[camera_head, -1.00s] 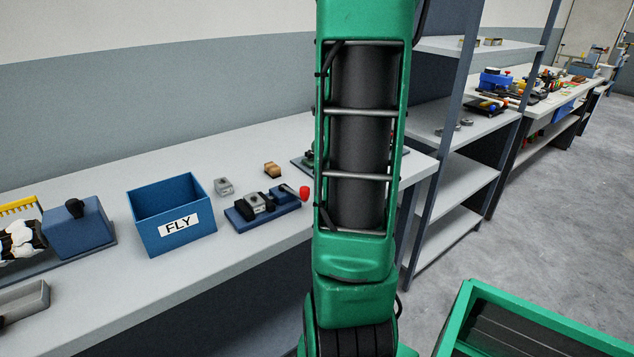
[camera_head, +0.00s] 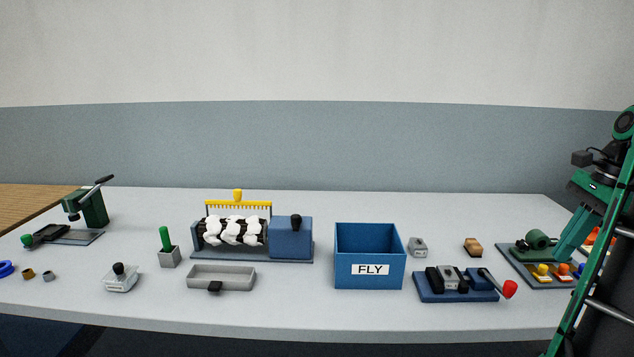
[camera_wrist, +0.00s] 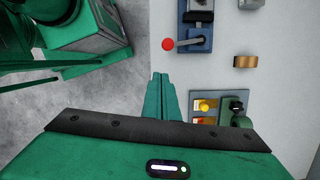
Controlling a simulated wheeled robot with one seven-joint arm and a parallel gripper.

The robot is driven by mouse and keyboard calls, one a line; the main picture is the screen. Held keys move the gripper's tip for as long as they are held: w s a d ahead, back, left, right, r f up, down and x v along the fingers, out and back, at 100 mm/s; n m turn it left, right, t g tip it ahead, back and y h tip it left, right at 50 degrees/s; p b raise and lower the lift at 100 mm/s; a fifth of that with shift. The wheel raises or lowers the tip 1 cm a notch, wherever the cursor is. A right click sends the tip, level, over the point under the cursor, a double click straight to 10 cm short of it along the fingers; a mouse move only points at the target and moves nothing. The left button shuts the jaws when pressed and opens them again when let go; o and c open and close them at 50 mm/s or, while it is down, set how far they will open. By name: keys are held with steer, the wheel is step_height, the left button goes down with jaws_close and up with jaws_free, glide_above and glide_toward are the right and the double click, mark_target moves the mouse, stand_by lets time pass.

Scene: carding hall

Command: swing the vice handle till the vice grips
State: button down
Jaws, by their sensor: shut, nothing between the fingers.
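The vice (camera_head: 430,289) is a blue base with dark jaws on the bench, right of the FLY bin. A grey block (camera_head: 449,278) sits between its jaws; I cannot tell how tightly. Its handle (camera_head: 491,280) ends in a red knob (camera_head: 510,289) at the right, pointing toward the bench front. In the wrist view the red knob (camera_wrist: 168,44) lies ahead of my gripper (camera_wrist: 162,78), whose fingers are shut and empty, apart from the knob. In the head view my gripper (camera_head: 564,256) hangs to the right of the vice, in front of a board with a green part.
A blue FLY bin (camera_head: 370,245), a grey block (camera_head: 418,246) and a tan piece (camera_head: 473,246) stand near the vice. The carding device (camera_head: 291,238) and a grey tray (camera_head: 235,278) are further left.

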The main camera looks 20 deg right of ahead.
steer(key=w+a+f+n, duration=0.1)
steer(key=a+n, duration=0.4)
steer(key=a, duration=0.4)
steer(key=s+a+f+n+g+h, duration=0.1)
steer(key=s+a+f+n+h, duration=0.1)
steer(key=s+a+f+n, duration=0.6)
steer(key=s+a+n, duration=0.1)
steer(key=a+n, duration=0.2)
steer(key=a, duration=0.2)
steer(key=shift+s+n+g, duration=0.15)
steer(key=shift+n+g, duration=0.15)
steer(key=shift+n, duration=0.1)
steer(key=shift+f, duration=0.1)
